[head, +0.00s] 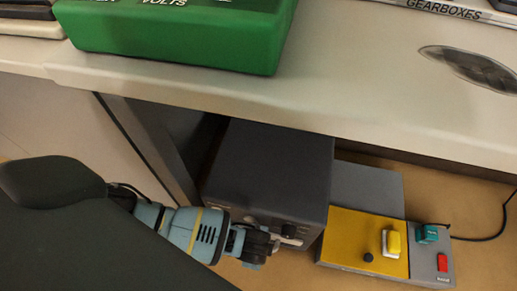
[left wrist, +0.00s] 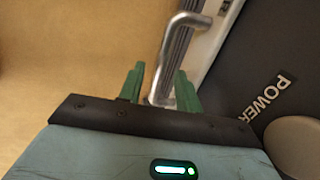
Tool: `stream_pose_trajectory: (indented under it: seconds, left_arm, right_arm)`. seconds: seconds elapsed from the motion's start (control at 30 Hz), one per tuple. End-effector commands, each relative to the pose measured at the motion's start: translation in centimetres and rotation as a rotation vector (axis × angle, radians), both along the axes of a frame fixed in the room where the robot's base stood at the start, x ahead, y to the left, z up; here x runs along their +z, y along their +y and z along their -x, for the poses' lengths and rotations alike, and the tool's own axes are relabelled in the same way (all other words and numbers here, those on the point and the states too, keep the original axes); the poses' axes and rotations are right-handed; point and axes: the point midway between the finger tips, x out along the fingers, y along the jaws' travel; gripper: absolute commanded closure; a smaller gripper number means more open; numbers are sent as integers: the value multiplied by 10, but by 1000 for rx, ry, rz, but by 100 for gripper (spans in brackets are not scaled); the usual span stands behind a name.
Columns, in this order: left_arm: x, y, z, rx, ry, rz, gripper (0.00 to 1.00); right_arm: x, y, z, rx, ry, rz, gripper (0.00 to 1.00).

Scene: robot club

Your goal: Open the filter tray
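A dark grey box (head: 270,165) stands below the bench top, with knobs on its front. A silver bar handle (head: 290,241) is at the lower front of this box. In the left wrist view the bent metal handle (left wrist: 168,50) runs along a dark ribbed strip (left wrist: 175,55), beside a panel lettered "POWER" (left wrist: 268,97). I take this to be the filter tray's front, but cannot tell how far it is in or out. My left gripper (head: 268,242) is at the handle. Its green fingers (left wrist: 158,88) are apart, with the handle's near end between them; contact is unclear. My right gripper is not in view.
A yellow-topped box (head: 350,238) with a yellow switch and a grey unit (head: 432,262) with teal and red switches stand to the right. The bench top (head: 340,75) overhangs the grey box and carries a green case (head: 175,35). A black cable (head: 490,234) runs at right.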

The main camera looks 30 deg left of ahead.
Motion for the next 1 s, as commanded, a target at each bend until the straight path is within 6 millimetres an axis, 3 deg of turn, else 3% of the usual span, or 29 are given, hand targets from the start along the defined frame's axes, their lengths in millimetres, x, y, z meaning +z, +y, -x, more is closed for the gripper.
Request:
stream_pose_trajectory:
  seconds: [0.3,0.6,1.0]
  left_arm:
    - [-2,0,-1,1,-1,0,66]
    - [-2,0,-1,1,-1,0,100]
    - [-1,-1,5,1,0,-1,100]
  right_arm:
    - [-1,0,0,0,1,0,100]
    - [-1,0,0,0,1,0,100]
    - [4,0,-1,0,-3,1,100]
